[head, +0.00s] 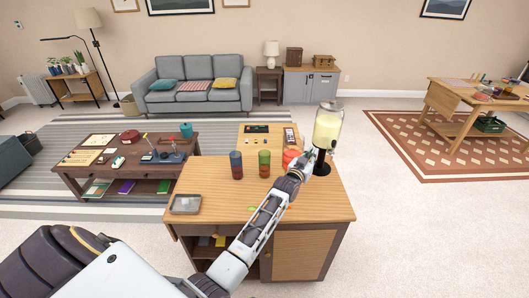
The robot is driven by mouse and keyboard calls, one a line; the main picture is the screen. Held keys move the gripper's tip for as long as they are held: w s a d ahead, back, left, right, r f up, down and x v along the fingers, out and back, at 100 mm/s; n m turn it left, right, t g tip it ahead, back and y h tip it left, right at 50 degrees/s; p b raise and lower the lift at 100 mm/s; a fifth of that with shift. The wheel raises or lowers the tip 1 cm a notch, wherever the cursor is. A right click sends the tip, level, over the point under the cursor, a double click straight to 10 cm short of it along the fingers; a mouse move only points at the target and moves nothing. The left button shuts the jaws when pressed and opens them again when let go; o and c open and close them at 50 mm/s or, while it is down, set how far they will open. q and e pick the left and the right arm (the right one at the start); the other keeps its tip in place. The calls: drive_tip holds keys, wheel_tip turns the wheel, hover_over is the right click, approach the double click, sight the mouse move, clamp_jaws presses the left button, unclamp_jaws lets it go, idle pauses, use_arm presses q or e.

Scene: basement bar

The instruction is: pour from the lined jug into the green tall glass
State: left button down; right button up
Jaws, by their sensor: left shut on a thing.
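The green tall glass (264,163) stands upright on the wooden counter, with a reddish-brown band near its foot. My left gripper (304,161) is just right of it, apart from it, near the counter's back right. It is shut on a small orange-red vessel, which I take for the lined jug (290,156). My gripper and wrist hide much of the jug, so its lines, tilt and contents cannot be made out. No stream shows between jug and glass. My right gripper is not in view.
A blue and red tall glass (236,165) stands left of the green one. A drink dispenser (327,130) with pale yellow liquid stands close at the right. A grey tray (186,204) lies at the left of the counter (215,190). The counter's front left is mostly clear.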

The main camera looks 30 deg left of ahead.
use_arm(q)
wheel_tip(320, 180, up, 2)
drive_tip(key=shift+r+p, duration=0.1)
drive_tip(key=shift+p, duration=0.5)
drive_tip(key=shift+r, duration=0.85)
drive_tip(key=shift+r, duration=0.55)
drive_tip(key=s+r, duration=0.4)
drive_tip(key=r, duration=0.3)
drive_tip(key=s+r, duration=0.4)
drive_tip(key=r, duration=0.3)
drive_tip(key=s+f+b, duration=0.1)
drive_tip(key=s+f, duration=0.5)
drive_tip(key=f, duration=0.3)
drive_tip(key=s+f+b, duration=0.1)
drive_tip(key=s+f, duration=0.5)
drive_tip(key=f, duration=0.4)
drive_tip(key=s+f+y+b, duration=0.1)
drive_tip(key=s+f+b, duration=0.1)
drive_tip(key=s+f, duration=0.5)
wheel_tip(320, 180, down, 3)
drive_tip(key=shift+d+r+n, duration=0.1)
drive_tip(key=shift+d+n, duration=0.05)
drive_tip(key=shift+n, duration=0.15)
